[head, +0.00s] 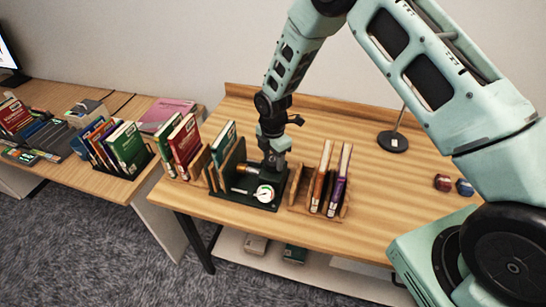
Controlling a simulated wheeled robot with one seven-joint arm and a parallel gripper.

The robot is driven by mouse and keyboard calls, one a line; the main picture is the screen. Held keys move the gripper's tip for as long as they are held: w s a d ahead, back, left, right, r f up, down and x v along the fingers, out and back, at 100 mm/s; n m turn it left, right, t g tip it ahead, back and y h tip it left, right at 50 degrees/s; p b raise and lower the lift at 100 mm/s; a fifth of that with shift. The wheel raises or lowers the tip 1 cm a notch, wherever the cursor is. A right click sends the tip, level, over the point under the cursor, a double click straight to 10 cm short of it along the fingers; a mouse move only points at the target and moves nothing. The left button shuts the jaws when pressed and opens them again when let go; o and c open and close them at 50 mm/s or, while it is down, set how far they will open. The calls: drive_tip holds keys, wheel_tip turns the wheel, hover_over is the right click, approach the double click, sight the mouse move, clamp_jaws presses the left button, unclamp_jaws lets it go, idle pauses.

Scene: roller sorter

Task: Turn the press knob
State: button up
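A small press (229,194) with a dark base plate stands near the front edge of the wooden desk. A round white gauge (265,193) sits at its front, with a brass-coloured part (244,169) beside it that may be the press knob. My gripper (272,166) points down right at the press, just behind the gauge and to the right of the brass part. Its fingers are dark and small against the press. I cannot tell whether they touch or hold the knob.
Books in wooden holders stand close on both sides: a green book (223,143) left, orange and purple books (338,181) right. A lamp base (393,141) and two small red and blue items (453,184) lie farther right. The desk (385,200) between is clear.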

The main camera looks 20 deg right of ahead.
drive_tip(key=shift+f+m+b, duration=0.1)
drive_tip(key=shift+m+b, duration=0.3)
drive_tip(key=shift+b, duration=0.1)
drive_tip(key=shift+f+m+b, duration=0.1)
drive_tip(key=shift+m+b, duration=0.8)
drive_tip(key=shift+m, duration=0.1)
drive_tip(key=m+b, duration=0.2)
drive_tip(key=shift+m, duration=0.3)
drive_tip(key=m+b, duration=0.2)
drive_tip(key=m, duration=0.1)
drive_tip(key=shift+m, duration=0.4)
drive_tip(key=m+b, duration=0.2)
drive_tip(key=m, duration=0.1)
drive_tip(key=shift+m, duration=0.3)
drive_tip(key=m, duration=0.2)
drive_tip(key=m+b, duration=0.1)
drive_tip(key=m, duration=0.1)
drive_tip(key=shift+r+m+b, duration=0.2)
drive_tip(key=shift+m+b, duration=0.5)
drive_tip(key=shift+m, duration=1.8)
